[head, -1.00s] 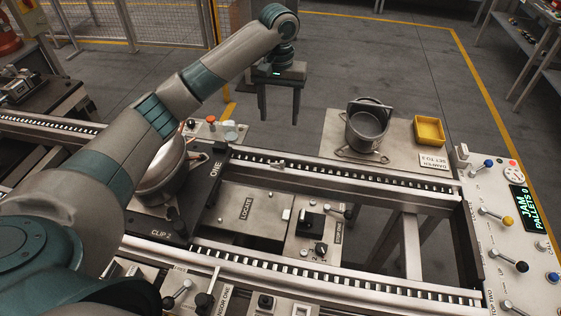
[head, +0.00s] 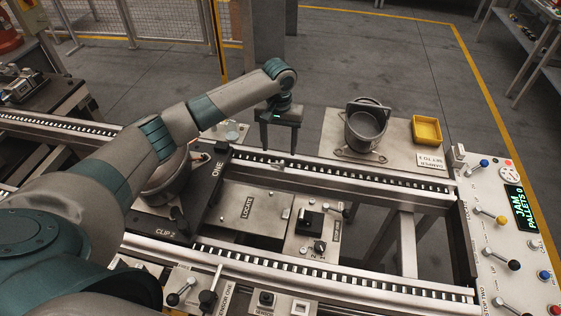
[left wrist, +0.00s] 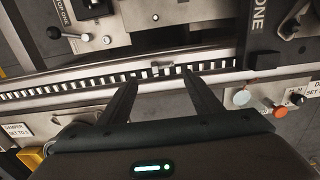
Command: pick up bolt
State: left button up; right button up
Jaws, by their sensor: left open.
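The bolt (head: 278,164) is a small pale metal piece lying on the far conveyor rail (head: 350,183), across its roller strip. In the left wrist view the bolt (left wrist: 162,69) shows just beyond and between the fingertips. My left gripper (head: 279,150) points down above the far rail, with its fingers spread on either side of the bolt's position. It is open and empty, and in the left wrist view both dark fingers (left wrist: 160,79) stand apart. I cannot tell the exact height above the bolt. My right gripper is not in view.
A dark round pot (head: 367,128) and a yellow tray (head: 427,130) stand on the plate behind the rail. The pallet marked ONE (head: 207,190) lies to the left. A control panel (head: 500,235) with levers is at right. Small knobs (left wrist: 262,106) sit near the gripper.

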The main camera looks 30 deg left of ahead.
aim_at(277, 163)
pick_arm(q)
jog(key=shift+f, duration=0.35)
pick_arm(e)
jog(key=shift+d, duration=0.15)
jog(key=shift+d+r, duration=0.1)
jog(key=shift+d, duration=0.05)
pick_arm(q)
jog(key=shift+s+a+f+p, duration=0.1)
jog(key=shift+f+p, duration=0.5)
jog(key=shift+f, duration=0.05)
notch_tip(277, 163, down, 3)
jog(key=shift+a+f+p, duration=0.1)
jog(key=shift+p, duration=0.45)
jog(key=shift+f, duration=0.35)
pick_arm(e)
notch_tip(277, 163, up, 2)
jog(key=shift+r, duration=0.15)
pick_arm(q)
jog(key=shift+c, duration=0.4)
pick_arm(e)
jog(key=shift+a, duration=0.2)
